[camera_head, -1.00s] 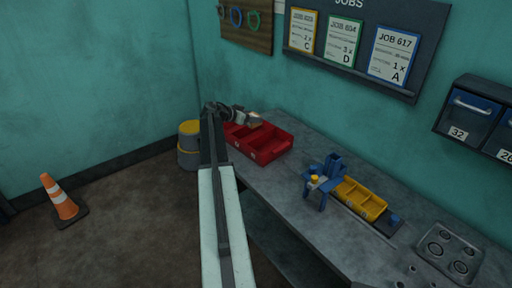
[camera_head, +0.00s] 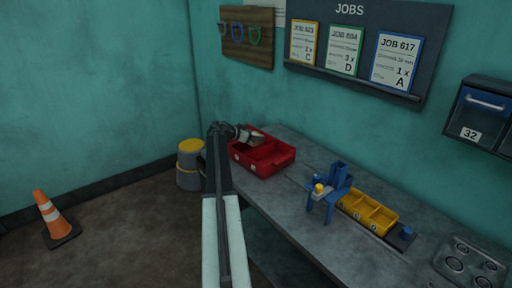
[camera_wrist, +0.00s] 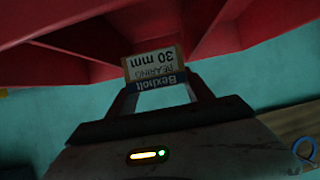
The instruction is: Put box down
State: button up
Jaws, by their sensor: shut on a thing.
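My gripper (camera_head: 247,136) is shut on a small box (camera_wrist: 153,68) labelled "Bexholt BEARING 30 mm". In the wrist view the label is upside down and the box sits between both fingers. In the head view the box is small and partly hidden, at the back part of the red divided bin (camera_head: 275,162). The bin's red walls and dividers also fill the top of the wrist view (camera_wrist: 60,35), close to the box. I cannot tell whether the box touches the bin's floor.
The bin stands at the far end of a grey workbench (camera_head: 300,185). A blue fixture (camera_head: 335,185) and a yellow divided bin (camera_head: 367,211) stand nearer, to the right. Job cards (camera_head: 397,60) hang on the wall behind. A drum (camera_head: 189,164) and an orange cone (camera_head: 52,216) stand on the floor.

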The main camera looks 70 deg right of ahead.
jog(key=shift+f+b, duration=2.3)
jog(key=shift+f, duration=0.05)
jog(key=o, duration=1.4)
jog(key=shift+c, duration=0.2)
jog(key=shift+r, duration=0.1)
jog(key=shift+r+p, duration=0.3)
jog(key=shift+p, duration=0.15)
jog(key=shift+r+p, duration=0.7)
jog(key=p+v, duration=0.1)
jog(key=v, duration=0.3)
jog(key=p+v, duration=0.2)
jog(key=v, duration=0.1)
jog(key=p+v, duration=0.1)
jog(key=v, duration=0.3)
jog(key=shift+w+a+f, duration=0.2)
jog(key=shift+a, duration=0.2)
